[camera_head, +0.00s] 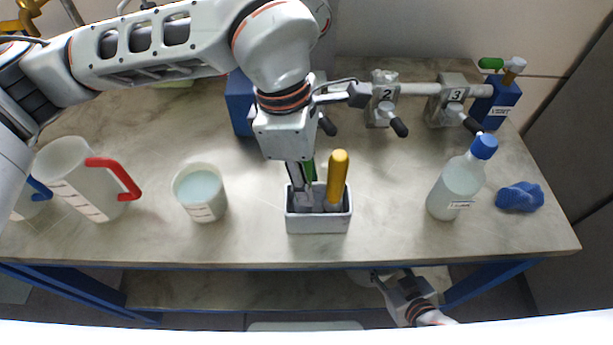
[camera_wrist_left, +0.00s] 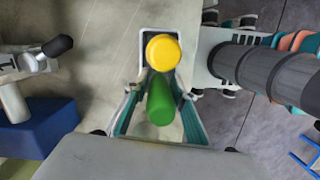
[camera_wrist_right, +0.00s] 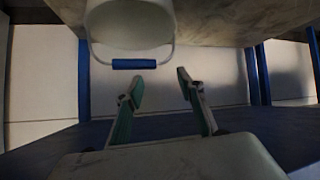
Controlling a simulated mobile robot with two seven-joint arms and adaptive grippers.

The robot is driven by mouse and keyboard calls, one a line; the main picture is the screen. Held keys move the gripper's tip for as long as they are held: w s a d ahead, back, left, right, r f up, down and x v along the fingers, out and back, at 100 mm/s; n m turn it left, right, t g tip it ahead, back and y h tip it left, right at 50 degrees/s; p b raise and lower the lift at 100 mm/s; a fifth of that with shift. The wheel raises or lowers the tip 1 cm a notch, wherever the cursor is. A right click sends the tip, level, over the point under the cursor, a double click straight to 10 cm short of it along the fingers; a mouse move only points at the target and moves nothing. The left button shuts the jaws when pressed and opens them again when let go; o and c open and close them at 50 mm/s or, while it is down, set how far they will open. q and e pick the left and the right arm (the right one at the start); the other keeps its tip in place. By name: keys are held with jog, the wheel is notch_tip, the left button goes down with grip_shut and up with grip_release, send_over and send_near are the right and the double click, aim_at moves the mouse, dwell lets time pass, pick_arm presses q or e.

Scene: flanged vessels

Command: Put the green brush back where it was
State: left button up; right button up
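The green brush (camera_head: 310,170) stands in the white holder (camera_head: 318,222) at the front middle of the table, with its green handle up. A yellow-handled brush (camera_head: 338,175) stands to its right in the same holder. My left gripper (camera_head: 305,192) reaches down over the holder's left part. In the left wrist view the green handle (camera_wrist_left: 160,103) lies between my left gripper's spread fingers (camera_wrist_left: 160,92), with apparent gaps on both sides. The yellow knob (camera_wrist_left: 163,52) is just beyond. The brush's lower end is hidden. My right gripper (camera_wrist_right: 160,84) is open and empty below the tabletop.
A jug with a red handle (camera_head: 118,180) and a beaker of pale liquid (camera_head: 200,192) stand left. A blue-capped bottle (camera_head: 458,185) and blue cloth (camera_head: 520,197) are right. Numbered valves (camera_head: 385,98) line the back. A pail with a blue grip (camera_wrist_right: 133,64) is near my right gripper.

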pick_arm(q)
jog(key=shift+o, duration=0.3)
jog(key=shift+r, duration=0.15)
jog(key=r, duration=0.4)
jog(key=a+r, duration=0.1)
jog(key=r, duration=0.7)
jog(key=shift+w+a, duration=0.2)
jog(key=shift+a, duration=0.2)
jog(key=shift+f, duration=0.1)
